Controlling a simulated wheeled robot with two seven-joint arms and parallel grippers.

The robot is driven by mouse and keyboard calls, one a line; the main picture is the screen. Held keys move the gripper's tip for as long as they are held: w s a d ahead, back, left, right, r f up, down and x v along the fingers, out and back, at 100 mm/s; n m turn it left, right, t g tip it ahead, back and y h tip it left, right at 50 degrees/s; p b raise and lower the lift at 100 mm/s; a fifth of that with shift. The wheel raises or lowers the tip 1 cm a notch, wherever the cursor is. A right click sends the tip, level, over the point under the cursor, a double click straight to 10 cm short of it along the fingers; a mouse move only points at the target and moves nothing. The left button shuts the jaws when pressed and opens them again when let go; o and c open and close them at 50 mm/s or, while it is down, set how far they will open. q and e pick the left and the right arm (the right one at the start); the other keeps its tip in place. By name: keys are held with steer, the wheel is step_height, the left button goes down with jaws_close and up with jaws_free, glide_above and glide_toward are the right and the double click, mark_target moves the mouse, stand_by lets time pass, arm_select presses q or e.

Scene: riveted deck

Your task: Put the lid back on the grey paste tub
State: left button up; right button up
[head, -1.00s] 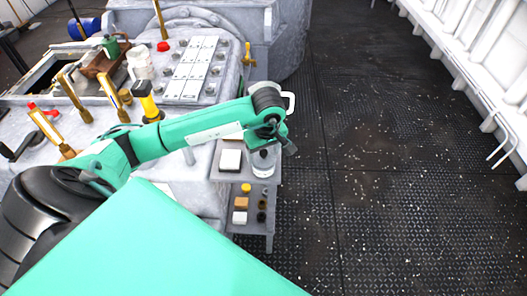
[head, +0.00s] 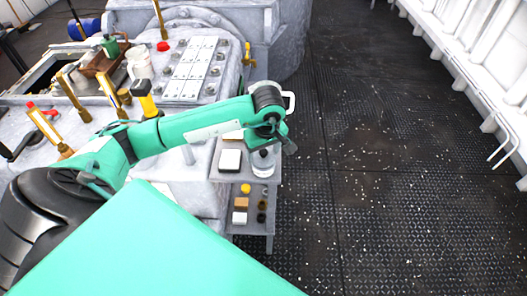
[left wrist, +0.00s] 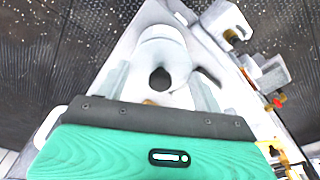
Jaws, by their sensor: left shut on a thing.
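The grey paste tub (head: 262,172) is a short pale cylinder at the right edge of a small grey shelf top in the head view. My left gripper (head: 268,146) is directly above it, pointing down, and partly hides its top. In the left wrist view, a pale round lid with a dark knob (left wrist: 160,78) shows between the two pale fingers of my left gripper (left wrist: 160,90). The gripper is shut on the lid. The tub's pale body (left wrist: 162,45) shows beyond it. I cannot tell whether the lid touches the rim. My right gripper is not in view.
A white block (head: 230,160) stands left of the tub on the same top. A lower shelf (head: 252,226) holds several small items. Left is a grey machine with brass levers and a yellow-and-black handle (head: 147,98). The dark deck (head: 400,180) to the right is clear.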

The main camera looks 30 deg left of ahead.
arm_select(q)
steer(key=shift+f+b, duration=0.2)
steer(key=shift+b, duration=0.45)
stand_by(1.1)
stand_by(0.3)
steer(key=o, duration=1.2)
steer(key=shift+r+p, duration=1.7)
steer(key=shift+r, duration=1.85)
steer(key=shift+c, duration=0.5)
jaws_close()
